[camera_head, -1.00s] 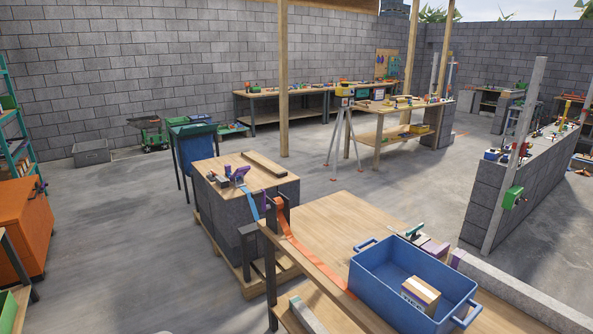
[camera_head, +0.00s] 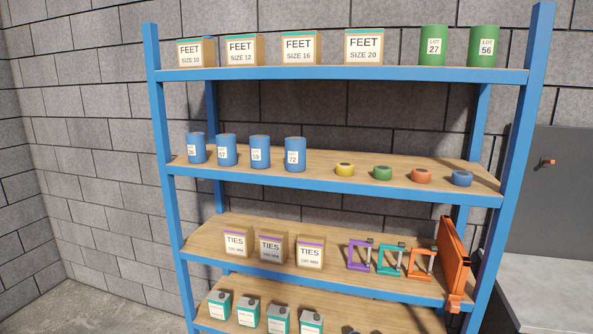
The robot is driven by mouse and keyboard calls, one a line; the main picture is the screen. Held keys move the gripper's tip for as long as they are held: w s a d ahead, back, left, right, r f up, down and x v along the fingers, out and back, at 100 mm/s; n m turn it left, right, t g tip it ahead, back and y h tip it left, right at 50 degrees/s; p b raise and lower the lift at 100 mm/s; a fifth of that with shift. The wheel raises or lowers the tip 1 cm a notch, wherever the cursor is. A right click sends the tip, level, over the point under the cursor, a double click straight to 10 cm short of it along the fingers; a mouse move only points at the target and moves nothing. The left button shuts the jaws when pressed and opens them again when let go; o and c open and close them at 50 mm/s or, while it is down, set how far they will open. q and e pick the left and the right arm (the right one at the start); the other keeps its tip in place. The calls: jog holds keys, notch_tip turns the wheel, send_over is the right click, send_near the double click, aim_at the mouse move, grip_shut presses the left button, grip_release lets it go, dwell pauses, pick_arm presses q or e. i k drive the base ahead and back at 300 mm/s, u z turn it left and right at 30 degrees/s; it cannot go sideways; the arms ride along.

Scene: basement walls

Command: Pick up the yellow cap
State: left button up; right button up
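A small round yellow piece (camera_head: 344,170) with a dark centre on top lies on the second shelf board from the top. It looks like the yellow cap, though it could be a roll of tape. It is the leftmost in a row with a green one (camera_head: 382,173), an orange-red one (camera_head: 421,176) and a blue one (camera_head: 461,178), all apart from each other. Neither of my grippers is in view.
A blue-framed shelf rack (camera_head: 350,75) stands before a block wall. Blue numbered cans (camera_head: 295,155) stand left of the yellow piece. Above are boxes and green cans; below are TIES boxes (camera_head: 311,252) and clamps (camera_head: 390,260). A grey cabinet (camera_head: 550,190) stands at right.

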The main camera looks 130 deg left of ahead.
aim_at(343, 169)
jog(key=u, duration=3.85)
jog(key=i, duration=0.75)
jog(key=u, duration=0.1)
